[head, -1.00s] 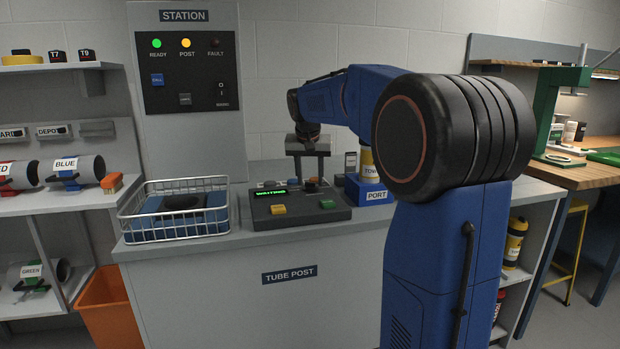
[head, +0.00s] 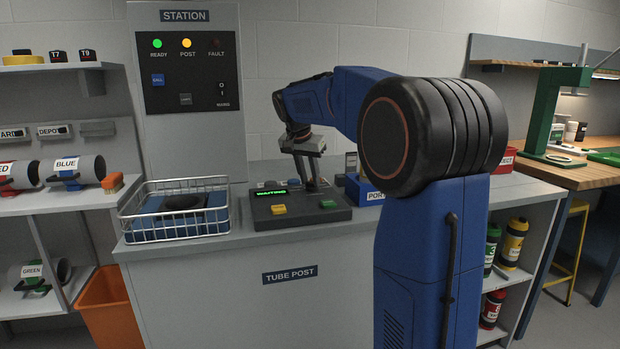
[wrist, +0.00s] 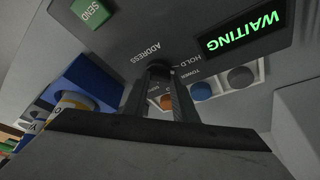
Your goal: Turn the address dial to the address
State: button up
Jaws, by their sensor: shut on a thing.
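The dark control console (head: 300,217) sits on the counter. Its screen (head: 271,191) reads WAITING in green, and it also shows in the wrist view (wrist: 243,32). The ADDRESS label (wrist: 143,55) lies just beside my fingertips in the wrist view. My gripper (head: 313,184) reaches down to the back right of the console and is tilted. In the wrist view my gripper (wrist: 160,80) is shut on the address dial by that label; the fingers hide nearly all of the dial, so its setting cannot be read. The green SEND button (wrist: 90,12) is at the upper left there.
Blue (wrist: 200,91) and grey (wrist: 240,77) round parts lie near my fingers. A wire basket (head: 175,225) stands left, a blue PORT block (head: 366,192) right.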

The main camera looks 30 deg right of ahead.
jog(key=shift+w+m+g, duration=0.1)
jog(key=shift+m+g, duration=0.3)
jog(key=shift+m, duration=0.8)
jog(key=o, duration=1)
jog(key=shift+o, duration=0.2)
jog(key=v, duration=1.7)
jog(key=shift+a, duration=0.25)
jog(key=shift+r, duration=0.1)
